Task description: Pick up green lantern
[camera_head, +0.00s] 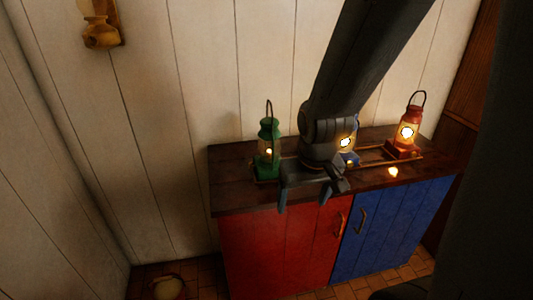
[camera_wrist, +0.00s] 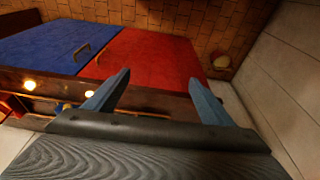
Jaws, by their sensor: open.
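The green lantern (camera_head: 268,152) stands upright near the left end of the dark wooden cabinet top (camera_head: 232,185) in the head view, with a small glow inside and a wire handle on top. My gripper (camera_head: 312,198) is open and empty, to the right of and nearer than the lantern, by the cabinet's front edge. In the wrist view my two fingers (camera_wrist: 158,98) are spread apart above the cabinet front, with nothing between them. The green lantern cannot be made out in the wrist view.
A blue lantern (camera_head: 347,150) stands partly hidden behind my arm, and a red lantern (camera_head: 406,130) stands at the right. The cabinet has a red door (camera_head: 280,250) and a blue door (camera_head: 395,230). A plank wall (camera_head: 190,80) rises behind. A round pot-like object (camera_head: 168,288) is on the floor.

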